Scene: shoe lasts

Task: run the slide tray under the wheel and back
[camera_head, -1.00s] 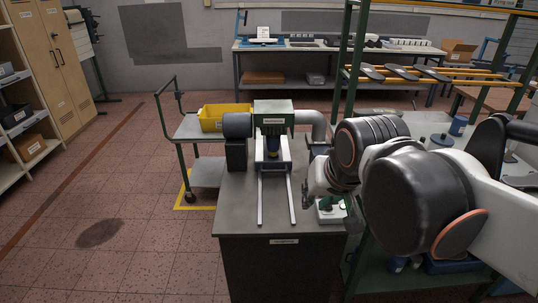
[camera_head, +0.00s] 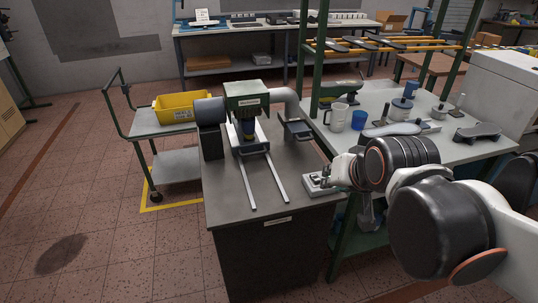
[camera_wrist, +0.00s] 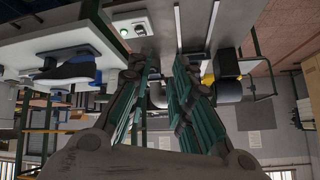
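The green machine head (camera_head: 247,95) stands at the back of the dark bench, with a black motor (camera_head: 209,111) on its left. The slide tray (camera_head: 254,152) is at the rear of two pale rails (camera_head: 264,178), at the foot of the machine. The wheel is mostly hidden under the head. In the head view my wrist is just right of the switch box.
A grey duct (camera_head: 287,100) and a small dark stand (camera_head: 298,130) are right of the machine. A table (camera_head: 395,150) with a mug, blue cup and shoe lasts is beyond my arm. A yellow bin (camera_head: 174,107) rests on a trolley at left. The bench front is clear.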

